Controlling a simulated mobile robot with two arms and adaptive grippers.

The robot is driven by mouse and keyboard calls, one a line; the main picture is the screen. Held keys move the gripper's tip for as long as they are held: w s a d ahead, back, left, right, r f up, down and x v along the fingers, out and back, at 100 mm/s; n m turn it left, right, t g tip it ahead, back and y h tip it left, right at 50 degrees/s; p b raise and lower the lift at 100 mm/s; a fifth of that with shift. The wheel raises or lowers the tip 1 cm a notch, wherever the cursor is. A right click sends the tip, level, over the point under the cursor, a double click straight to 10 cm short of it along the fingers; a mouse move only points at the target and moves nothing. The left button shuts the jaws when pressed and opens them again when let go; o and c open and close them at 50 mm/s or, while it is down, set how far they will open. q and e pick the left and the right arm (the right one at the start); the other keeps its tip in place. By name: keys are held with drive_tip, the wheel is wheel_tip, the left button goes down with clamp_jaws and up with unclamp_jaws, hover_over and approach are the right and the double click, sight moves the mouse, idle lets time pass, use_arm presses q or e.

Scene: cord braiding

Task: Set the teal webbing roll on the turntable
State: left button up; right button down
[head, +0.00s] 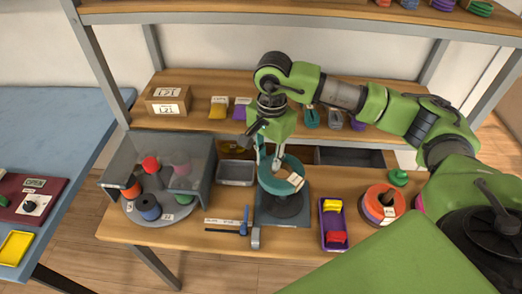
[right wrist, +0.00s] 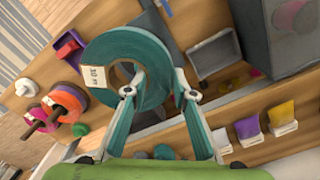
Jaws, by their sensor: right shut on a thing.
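The teal webbing roll (head: 268,181) is a thick ring with a white label. My right gripper (head: 277,163) is shut on the roll's wall, one finger in the hole and one outside, as the right wrist view shows (right wrist: 156,82). My left gripper is not in view.
A purple tray (head: 323,228) with yellow and red pieces and a stack of orange and red rolls (head: 378,206) stand to the right. A grey bin (head: 237,173) is behind left; a black-and-blue tool (head: 243,224) lies in front. The shelf (head: 190,128) holds webbing and a box.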

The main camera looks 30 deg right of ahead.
use_arm(q)
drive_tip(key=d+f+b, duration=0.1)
drive_tip(key=b, duration=0.1)
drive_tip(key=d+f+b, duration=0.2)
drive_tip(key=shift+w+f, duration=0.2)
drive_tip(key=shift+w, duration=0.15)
use_arm(e)
drive_tip(key=w+d+f+m, duration=0.2)
drive_tip(key=d+f+m, duration=0.2)
drive_tip(key=f, duration=0.4)
drive_tip(key=shift+w+d+f+m, duration=0.2)
drive_tip(key=shift+w+f+m, duration=0.1)
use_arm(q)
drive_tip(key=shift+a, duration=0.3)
use_arm(e)
drive_tip(key=c, duration=2.8)
unclamp_jaws()
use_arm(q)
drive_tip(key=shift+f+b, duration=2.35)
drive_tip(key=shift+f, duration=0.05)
use_arm(e)
drive_tip(key=shift+f, duration=2.85)
